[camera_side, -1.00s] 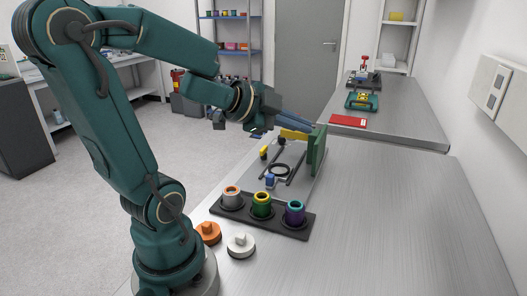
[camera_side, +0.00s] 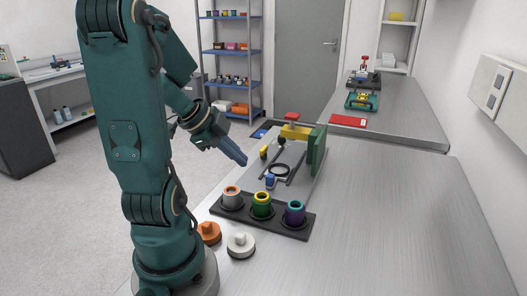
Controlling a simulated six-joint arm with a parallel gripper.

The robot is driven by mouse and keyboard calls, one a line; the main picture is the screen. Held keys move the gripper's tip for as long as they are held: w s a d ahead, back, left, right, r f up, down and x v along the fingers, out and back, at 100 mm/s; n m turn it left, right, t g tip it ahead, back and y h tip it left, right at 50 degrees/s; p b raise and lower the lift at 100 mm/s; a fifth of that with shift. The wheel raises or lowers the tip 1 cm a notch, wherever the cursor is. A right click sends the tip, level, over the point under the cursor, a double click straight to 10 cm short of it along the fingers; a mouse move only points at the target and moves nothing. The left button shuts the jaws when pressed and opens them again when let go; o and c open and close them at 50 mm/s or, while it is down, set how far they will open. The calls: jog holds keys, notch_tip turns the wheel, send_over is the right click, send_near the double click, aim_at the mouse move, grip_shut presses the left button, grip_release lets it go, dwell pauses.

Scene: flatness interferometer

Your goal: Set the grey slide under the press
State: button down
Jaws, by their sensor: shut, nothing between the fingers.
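My gripper (camera_side: 241,160) is shut and empty. Its blue-grey fingers point down and right, in the air at the left side of the fixture on the bench. The fixture has a grey base plate (camera_side: 312,190), dark rails (camera_side: 297,169), a black ring (camera_side: 279,170), a green upright plate (camera_side: 317,151) and a yellow block (camera_side: 296,133). A red piece (camera_side: 291,117) shows above the yellow block. I cannot tell for sure which part is the press. I cannot make out a separate grey slide.
A black holder (camera_side: 272,226) in front carries a grey, a green and a purple cup. An orange knob (camera_side: 208,232) and a white knob (camera_side: 241,245) lie near my base. A red flat piece (camera_side: 347,121) lies on the back bench. The right side of the bench is clear.

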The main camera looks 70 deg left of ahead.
aim_at(278, 168)
jog(key=shift+x, duration=5)
jog(key=w+a, duration=0.8)
jog(key=shift+w+a, duration=0.15)
jog(key=v, duration=1)
